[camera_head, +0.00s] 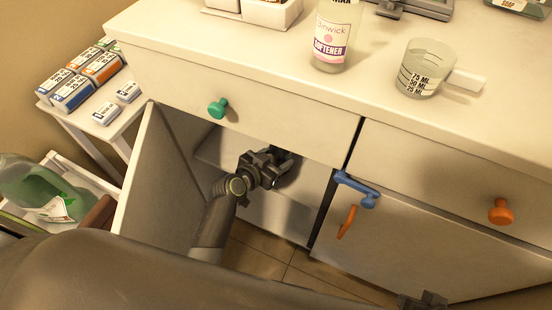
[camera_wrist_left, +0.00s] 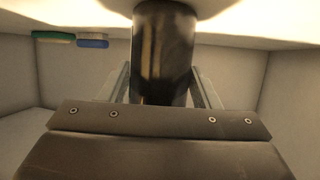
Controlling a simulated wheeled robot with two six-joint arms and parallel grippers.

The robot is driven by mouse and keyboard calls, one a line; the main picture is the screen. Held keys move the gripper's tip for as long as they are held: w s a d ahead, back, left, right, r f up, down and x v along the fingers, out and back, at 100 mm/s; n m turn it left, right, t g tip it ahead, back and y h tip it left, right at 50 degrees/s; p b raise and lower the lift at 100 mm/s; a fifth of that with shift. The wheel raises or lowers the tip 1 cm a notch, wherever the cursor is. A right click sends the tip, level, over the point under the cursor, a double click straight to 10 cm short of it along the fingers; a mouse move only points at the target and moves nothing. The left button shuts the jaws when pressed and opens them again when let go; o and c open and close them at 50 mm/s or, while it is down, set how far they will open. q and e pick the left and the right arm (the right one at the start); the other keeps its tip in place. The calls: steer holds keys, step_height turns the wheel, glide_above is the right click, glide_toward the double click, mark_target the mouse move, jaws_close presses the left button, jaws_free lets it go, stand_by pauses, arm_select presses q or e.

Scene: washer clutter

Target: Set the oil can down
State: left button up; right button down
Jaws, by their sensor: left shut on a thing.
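My left gripper (camera_head: 280,163) reaches into the open cabinet (camera_head: 275,215) under the counter, left of centre in the head view. In the left wrist view it is shut on a dark, shiny cylinder, the oil can (camera_wrist_left: 163,55), which stands upright between the two fingers. The can's top runs up into a pale, bright shape, and its lower end is hidden behind the gripper body. In the head view the can is mostly hidden by the gripper and the cabinet's shade. Part of my right gripper (camera_head: 424,301) shows at the bottom edge; its jaws are unclear.
The cabinet door (camera_head: 150,185) stands open at left. The drawer with a green knob (camera_head: 218,108) is above the opening. A blue latch (camera_head: 358,188) is at its right. The counter holds a softener bottle (camera_head: 333,40) and a measuring cup (camera_head: 420,72). Boxes (camera_head: 72,90) sit on a side stand.

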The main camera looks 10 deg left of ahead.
arm_select(q)
steer(key=o, duration=1.1)
arm_select(e)
steer(key=shift+w+d+r, duration=0.1)
steer(key=shift+w, duration=0.2)
arm_select(q)
steer(key=shift+r, duration=0.1)
steer(key=p+v, duration=0.2)
steer(key=v, duration=1)
arm_select(e)
steer(key=shift+s+d+f+g+h, duration=0.2)
steer(key=shift+s+f+g, duration=0.1)
steer(key=shift+f, duration=0.35)
steer(key=shift+s+d+f+g+h, duration=0.15)
steer(key=shift+f+g, duration=0.15)
steer(key=shift+f, duration=0.3)
arm_select(q)
steer(key=shift+s, duration=0.1)
arm_select(e)
steer(key=shift+s, duration=0.2)
